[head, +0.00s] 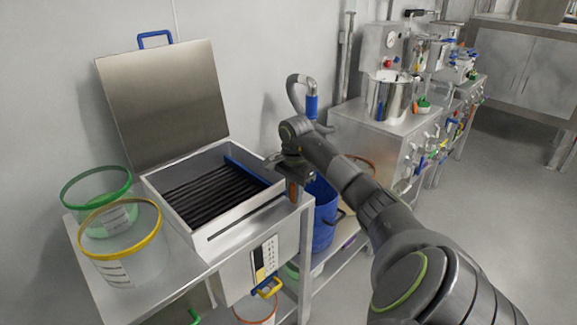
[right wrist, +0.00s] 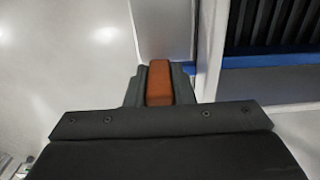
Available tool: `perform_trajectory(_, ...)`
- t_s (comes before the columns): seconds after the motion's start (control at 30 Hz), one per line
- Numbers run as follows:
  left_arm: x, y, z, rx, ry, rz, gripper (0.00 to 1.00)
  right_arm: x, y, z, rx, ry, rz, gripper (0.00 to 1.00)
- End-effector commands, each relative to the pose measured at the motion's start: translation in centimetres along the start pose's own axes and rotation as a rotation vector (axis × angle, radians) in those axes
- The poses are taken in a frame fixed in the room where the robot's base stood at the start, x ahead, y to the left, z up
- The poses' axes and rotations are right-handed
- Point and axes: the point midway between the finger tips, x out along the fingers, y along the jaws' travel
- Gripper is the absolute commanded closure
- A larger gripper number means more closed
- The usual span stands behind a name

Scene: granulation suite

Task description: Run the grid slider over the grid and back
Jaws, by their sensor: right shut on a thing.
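The grid (head: 205,195) is a row of black bars inside an open steel box (head: 240,212). A blue strip (head: 245,170) lies along the grid's far right edge, and it also shows in the right wrist view (right wrist: 270,61). An orange handle (head: 292,190) stands at the box's right outer side; I take it as the grid slider's handle, though its link to the strip is hidden. My right gripper (head: 290,178) is shut on this handle, which sits between the fingers in the right wrist view (right wrist: 160,82). My left gripper is not in view.
The box's raised lid (head: 163,105) stands behind it. A green-rimmed tub (head: 85,188) and a yellow-rimmed tub (head: 130,255) stand left of the box. A blue bucket (head: 325,215) is right of the table. Another machine (head: 375,140) stands at the back right.

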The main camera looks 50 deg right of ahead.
Motion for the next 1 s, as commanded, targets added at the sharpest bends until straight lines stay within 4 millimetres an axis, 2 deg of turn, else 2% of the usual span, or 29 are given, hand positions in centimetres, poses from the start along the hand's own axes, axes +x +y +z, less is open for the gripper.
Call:
perform_trajectory(0.17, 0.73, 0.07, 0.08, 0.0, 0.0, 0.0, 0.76, -0.03, -0.05, -1.03, 0.001, 0.002, -0.003, 1.0)
perform_trajectory(0.43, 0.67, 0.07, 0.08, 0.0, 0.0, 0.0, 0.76, -0.16, -0.04, -1.16, 0.0, 0.002, -0.003, 1.0)
perform_trajectory(0.47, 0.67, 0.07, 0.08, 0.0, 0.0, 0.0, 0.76, -0.16, -0.04, -1.16, 0.0, 0.002, -0.003, 0.74)
perform_trajectory(0.63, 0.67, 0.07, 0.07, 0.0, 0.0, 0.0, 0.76, -0.11, -0.02, -1.12, 0.0, 0.001, -0.002, 0.53)
perform_trajectory(1.0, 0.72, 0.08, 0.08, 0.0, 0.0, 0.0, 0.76, -0.3, -0.06, -1.08, 0.0, 0.0, -0.003, 0.53)
